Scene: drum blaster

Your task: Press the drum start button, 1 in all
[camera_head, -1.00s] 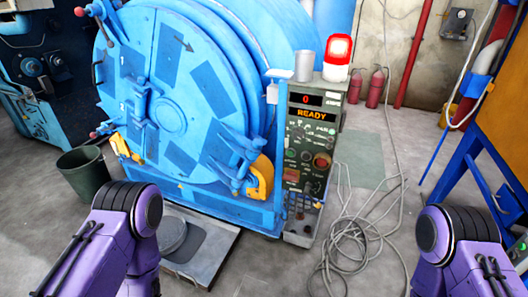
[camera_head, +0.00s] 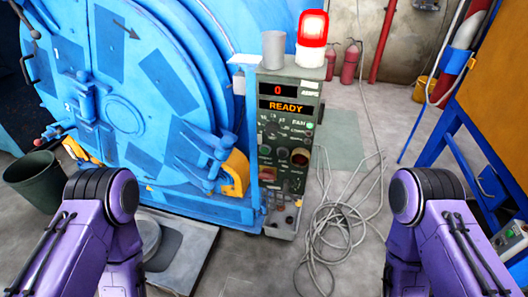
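The control panel (camera_head: 284,143) is a narrow green cabinet standing at the right of the large blue drum (camera_head: 130,85). Its display (camera_head: 283,107) reads READY in orange, with a red 0 above it. Below are several small knobs, lamps and buttons, including a round red one (camera_head: 300,157) and a square red one. Their labels are too small to read, so I cannot tell which is the start button. My two purple arms show at the lower left and lower right, apart from the panel. Neither gripper is in view.
A red warning lamp (camera_head: 312,39) and a metal cup (camera_head: 274,49) stand on the cabinet. Loose grey cable (camera_head: 335,225) lies on the floor to its right. A dark bin (camera_head: 36,180) stands at left, a blue frame (camera_head: 455,125) at right. The floor before the panel is mostly clear.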

